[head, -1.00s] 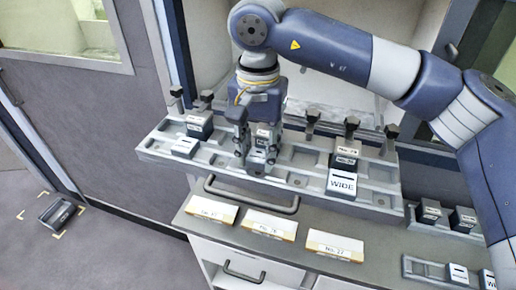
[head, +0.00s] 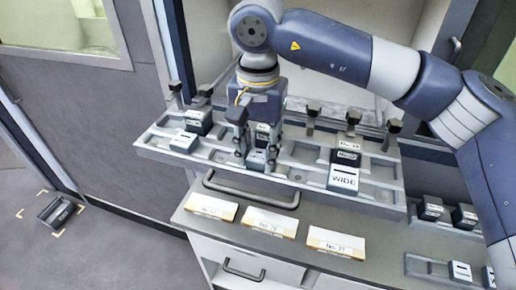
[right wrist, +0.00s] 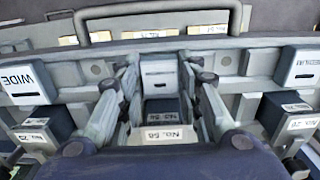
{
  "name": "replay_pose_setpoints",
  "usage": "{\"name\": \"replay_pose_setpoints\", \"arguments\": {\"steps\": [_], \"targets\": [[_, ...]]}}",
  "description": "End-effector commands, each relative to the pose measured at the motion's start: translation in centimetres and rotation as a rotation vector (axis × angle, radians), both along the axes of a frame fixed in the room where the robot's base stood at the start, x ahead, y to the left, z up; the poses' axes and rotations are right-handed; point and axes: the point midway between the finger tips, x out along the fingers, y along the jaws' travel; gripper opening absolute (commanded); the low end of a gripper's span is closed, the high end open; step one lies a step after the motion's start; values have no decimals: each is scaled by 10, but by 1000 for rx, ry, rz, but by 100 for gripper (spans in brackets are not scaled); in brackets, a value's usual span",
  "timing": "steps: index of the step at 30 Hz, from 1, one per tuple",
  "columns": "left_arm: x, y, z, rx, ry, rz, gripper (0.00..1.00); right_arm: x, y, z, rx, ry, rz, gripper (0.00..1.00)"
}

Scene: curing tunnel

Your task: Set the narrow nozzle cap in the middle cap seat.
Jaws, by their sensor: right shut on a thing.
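The narrow nozzle cap (head: 258,157), a pale block with a dark slot, is between the fingers of my right gripper (head: 257,163) at the middle of the long grey rack (head: 215,163). In the right wrist view the cap (right wrist: 160,75) sits between both fingertips, and the gripper (right wrist: 160,70) is shut on it. The cap is in line with the middle cap seat, which is hidden beneath it. I cannot tell whether it touches the seat. My left gripper is not in view.
A WIDE cap (head: 344,180) sits at the right of the rack and a MEDIUM cap (right wrist: 300,66) at the other side. Dark blocks and upright black-topped posts stand behind. More caps stand at lower right.

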Motion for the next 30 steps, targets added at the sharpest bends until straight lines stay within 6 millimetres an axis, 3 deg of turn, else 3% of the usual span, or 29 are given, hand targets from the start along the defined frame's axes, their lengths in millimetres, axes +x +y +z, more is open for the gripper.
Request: {"name": "replay_pose_setpoints", "arguments": {"steps": [5, 6, 9, 21, 26, 30], "targets": [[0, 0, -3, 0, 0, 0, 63, 0, 0, -3, 0, 0, 0, 4], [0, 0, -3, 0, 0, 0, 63, 0, 0, -3, 0, 0, 0, 35], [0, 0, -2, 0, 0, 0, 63, 0, 0, -3, 0, 0, 0, 56], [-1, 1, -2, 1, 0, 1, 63, 0, 0, 2, 0, -1, 0, 56], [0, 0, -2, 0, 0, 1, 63, 1, 1, 25, 2, -4, 0, 56], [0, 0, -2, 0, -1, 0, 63, 0, 1, 56, 1, -3, -1, 56]]}}
